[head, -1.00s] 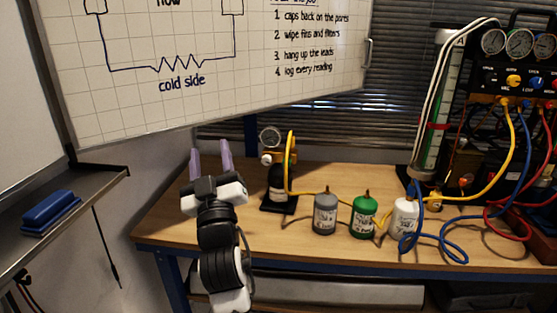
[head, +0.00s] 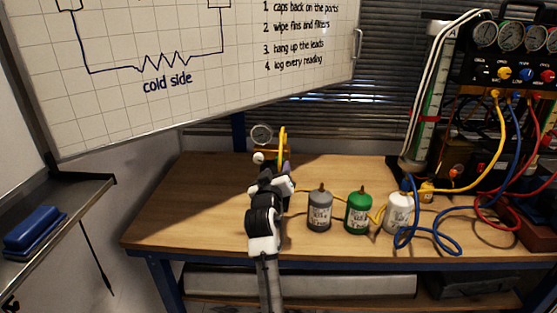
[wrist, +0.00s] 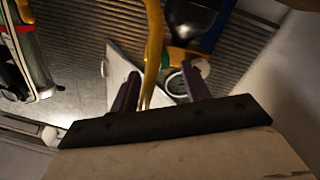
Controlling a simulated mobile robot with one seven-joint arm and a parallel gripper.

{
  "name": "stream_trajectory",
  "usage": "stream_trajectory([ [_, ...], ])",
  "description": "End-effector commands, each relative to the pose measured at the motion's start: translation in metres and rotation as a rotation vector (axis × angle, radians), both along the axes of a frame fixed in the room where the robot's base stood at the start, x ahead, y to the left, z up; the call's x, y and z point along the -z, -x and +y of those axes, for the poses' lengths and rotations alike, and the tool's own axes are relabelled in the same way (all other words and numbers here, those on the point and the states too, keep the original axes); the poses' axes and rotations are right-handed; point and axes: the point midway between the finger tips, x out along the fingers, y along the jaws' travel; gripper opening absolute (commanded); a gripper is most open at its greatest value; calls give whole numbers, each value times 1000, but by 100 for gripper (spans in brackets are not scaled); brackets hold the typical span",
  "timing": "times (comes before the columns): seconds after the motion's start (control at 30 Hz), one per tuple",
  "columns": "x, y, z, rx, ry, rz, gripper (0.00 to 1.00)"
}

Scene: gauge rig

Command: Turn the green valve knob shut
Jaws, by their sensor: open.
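I cannot pick out a green valve knob for certain in either view. A brass valve fitting (head: 270,155) with a round gauge (head: 262,135), a whitish knob (head: 258,157) and a yellow hose (head: 283,145) stands at the back of the bench. My gripper (head: 283,170) is in front of this fitting and hides its lower part. In the wrist view my gripper (wrist: 161,86) is open, its two dark fingers apart. The yellow hose (wrist: 154,50) shows between them, and the gauge (wrist: 176,84) lies beside the right finger. Contact cannot be judged.
On the wooden bench (head: 190,215), a grey bottle (head: 320,212), a green bottle (head: 358,213) and a white bottle (head: 397,213) stand right of my arm. Yellow, blue and red hoses run to the gauge panel (head: 515,75). The bench's left part is clear.

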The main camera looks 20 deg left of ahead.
Motion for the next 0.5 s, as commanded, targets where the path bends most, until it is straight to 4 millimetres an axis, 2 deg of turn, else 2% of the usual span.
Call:
stream_trajectory([
  [0.03, -3, -10, 2, 0, 1, 1, 47],
  [0.2, -2, -33, 6, 0, 1, 1, 47],
  [0.5, 0, -48, 9, 0, 0, 0, 47],
])
